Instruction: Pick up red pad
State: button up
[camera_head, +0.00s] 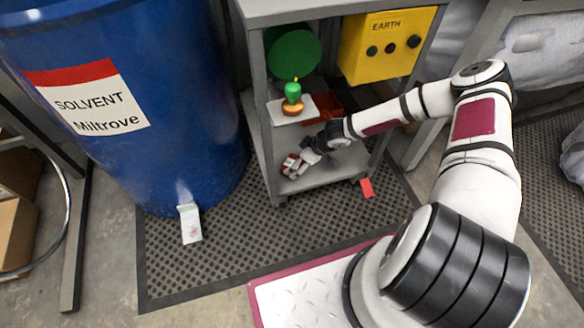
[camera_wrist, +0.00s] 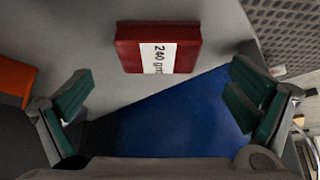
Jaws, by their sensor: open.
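The red pad (camera_wrist: 130,48) is a block with a white label reading "240 grit". In the wrist view it lies on a grey surface, ahead of my gripper (camera_wrist: 160,100) and roughly centred between the fingers. The green-padded fingers are spread wide and do not touch it. In the head view my gripper (camera_head: 303,162) reaches into the lower shelf of the grey cart, and a small red and white patch, seemingly the pad (camera_head: 288,165), shows at the fingers. The fingers partly hide it there.
The grey cart (camera_head: 258,150) has uprights around its lower shelf. A small upper ledge (camera_head: 318,112) holds a green and orange item (camera_head: 292,98). A blue drum (camera_head: 190,90) stands to the left. A red-orange piece (camera_head: 367,188) lies on the floor mat. An orange object (camera_wrist: 15,78) sits left in the wrist view.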

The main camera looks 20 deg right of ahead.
aim_at(290, 163)
jog(key=shift+b+x, duration=1.4)
jog(key=shift+x, duration=1.25)
jog(key=shift+d, duration=0.1)
jog(key=c, duration=1.2)
jog(key=shift+r, duration=0.15)
jog(key=shift+r+p, duration=0.45)
jog(key=shift+r, duration=0.1)
notch_tip(290, 163, up, 2)
jog(key=shift+r+p, duration=0.1)
jog(key=shift+p, duration=0.5)
jog(key=shift+s+r, duration=0.15)
jog(key=shift+s, duration=0.5)
jog(key=s+p, duration=0.1)
jog(key=s, duration=0.4)
jog(key=s+r+p, duration=0.1)
jog(key=s, duration=0.3)
jog(key=s+p, duration=0.2)
jog(key=s, duration=0.3)
jog(key=shift+s+r, duration=0.15)
jog(key=shift+s, duration=0.15)
